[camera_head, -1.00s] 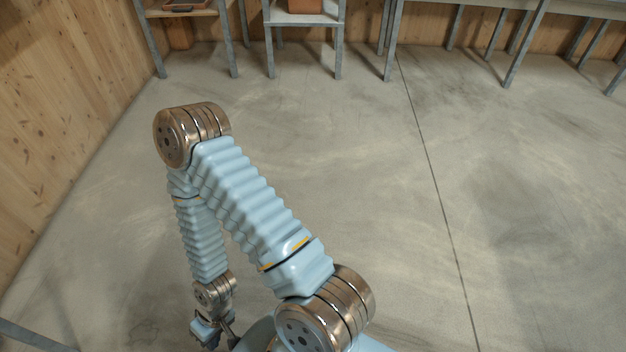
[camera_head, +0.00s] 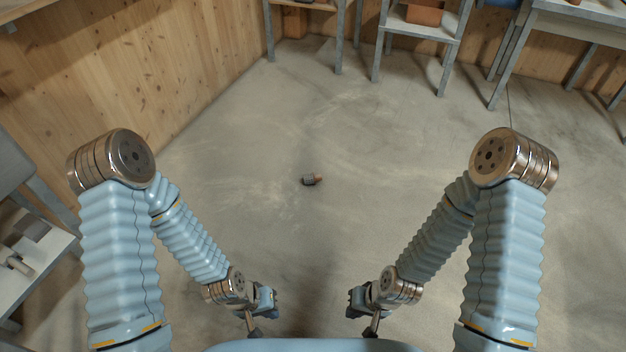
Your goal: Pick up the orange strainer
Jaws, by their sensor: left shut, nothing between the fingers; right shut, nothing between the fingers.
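No other clear strainer shows. My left gripper (camera_head: 256,331) is low in the view, left of centre, shut and empty. My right gripper (camera_head: 371,331) is low, right of centre, also shut and empty. Both are well apart from the object, nearer to my body, and their tips are small in the view.
A bench with tools (camera_head: 20,285) stands at the left edge. A wooden wall (camera_head: 140,70) rises behind it. Metal stands line the back, one with an orange-brown box (camera_head: 425,13) on its shelf. A table (camera_head: 590,12) is at the far right. The floor between is clear.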

